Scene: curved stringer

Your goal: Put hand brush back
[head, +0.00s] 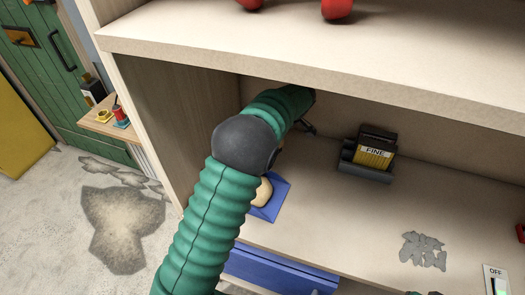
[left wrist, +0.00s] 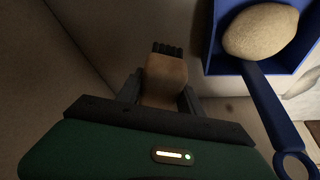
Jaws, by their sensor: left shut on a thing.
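My left gripper (left wrist: 159,93) is shut on the hand brush (left wrist: 166,70), a tan wooden block with short dark bristles at its far end, in the left wrist view. In the head view, my green left arm reaches into the shelf bay, and the left gripper (head: 308,127) shows only as a dark tip near the back wall. The brush is hidden there behind the arm. In the wrist view the brush is left of a blue dustpan (left wrist: 262,100). I cannot tell whether the brush touches the shelf.
The dustpan (head: 281,190) carries a tan rounded object (head: 264,190). A block marked FINE (head: 375,152) stands in a dark holder to the right. Grey flakes (head: 423,250) lie on the shelf. An upper shelf (head: 310,60) overhangs the bay, and a side panel (head: 180,120) bounds it left.

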